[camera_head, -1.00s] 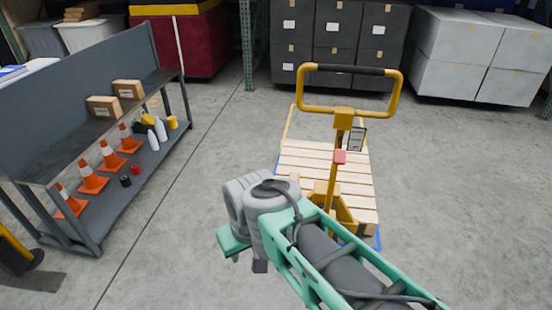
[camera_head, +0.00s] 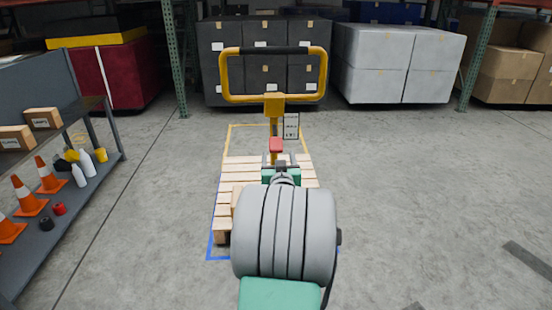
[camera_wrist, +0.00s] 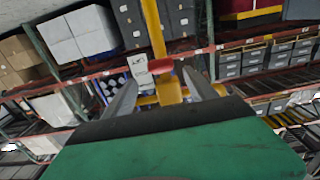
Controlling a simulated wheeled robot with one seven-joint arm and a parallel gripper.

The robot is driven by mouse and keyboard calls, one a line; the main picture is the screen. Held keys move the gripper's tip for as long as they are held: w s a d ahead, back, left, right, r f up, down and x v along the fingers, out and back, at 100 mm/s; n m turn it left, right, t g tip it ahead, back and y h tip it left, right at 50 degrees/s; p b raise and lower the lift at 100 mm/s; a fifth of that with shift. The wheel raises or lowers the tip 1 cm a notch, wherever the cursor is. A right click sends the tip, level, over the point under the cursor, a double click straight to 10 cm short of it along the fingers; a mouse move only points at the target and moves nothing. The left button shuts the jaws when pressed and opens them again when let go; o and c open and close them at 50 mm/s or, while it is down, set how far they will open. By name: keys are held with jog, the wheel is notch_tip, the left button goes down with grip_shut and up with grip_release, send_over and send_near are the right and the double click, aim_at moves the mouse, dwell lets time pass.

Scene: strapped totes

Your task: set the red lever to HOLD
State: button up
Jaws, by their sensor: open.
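The red lever (camera_head: 276,145) sits on the yellow post below the loop handle (camera_head: 226,75) of a yellow pallet truck. In the wrist view the red lever (camera_wrist: 160,66) lies ahead, roughly centred between the fingers. A white label plate (camera_head: 291,126) with dark markings is beside the post; its text is too small to read. My gripper (camera_head: 280,164) appears just below the lever in the head view, largely hidden by my wrist. In the wrist view my gripper (camera_wrist: 160,77) is open and empty, its two grey fingers spread apart. Contact with the lever cannot be confirmed.
A wooden pallet (camera_head: 228,185) lies inside a blue and yellow floor outline behind my arm. A grey shelf (camera_head: 105,165) with cones, bottles and boxes stands at the left. Dark totes (camera_head: 222,70) and grey-white totes (camera_head: 400,62) stand behind. The floor at right is mostly clear.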

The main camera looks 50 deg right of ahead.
aim_at(276, 147)
jog(key=x, duration=0.7)
jog(key=shift+w+d+r, duration=0.1)
jog(key=shift+w, duration=0.15)
jog(key=shift+c, duration=0.4)
grip_shut()
